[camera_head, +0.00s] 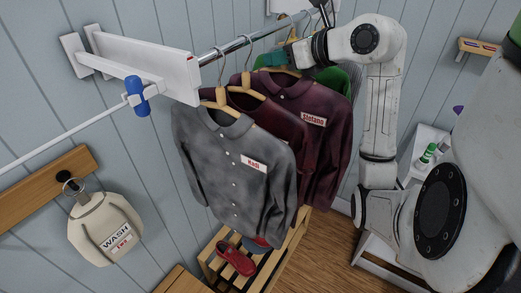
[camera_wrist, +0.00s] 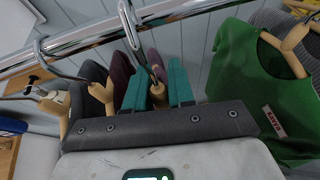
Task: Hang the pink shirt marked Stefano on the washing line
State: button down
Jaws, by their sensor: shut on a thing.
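The shirt with a label that seems to read Stefano (camera_head: 325,150) is dark maroon rather than pink. It hangs behind another maroon shirt and a grey one below the chrome rail (camera_head: 238,43). My gripper (camera_head: 277,59) has teal fingers at the top of its hanger. In the wrist view my gripper (camera_wrist: 158,90) is shut on a wooden hanger (camera_wrist: 157,88), whose metal hook rises to the rail. Whether the hook still rests on the rail is unclear. A thin white line (camera_head: 60,138), perhaps the washing line, runs left from the white bracket.
The grey shirt marked Hadi (camera_head: 240,170) hangs in front. A green shirt (camera_wrist: 255,90) hangs close on the right in the wrist view. A blue clip (camera_head: 137,96) is by the bracket (camera_head: 150,62). A wash bag (camera_head: 105,228) hangs lower left; a wooden rack (camera_head: 290,245) stands below.

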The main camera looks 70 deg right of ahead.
jog(key=shift+s+a, duration=0.25)
jog(key=shift+s, duration=0.6)
jog(key=shift+s+a, duration=0.2)
jog(key=shift+s, duration=0.65)
dwell(0.5)
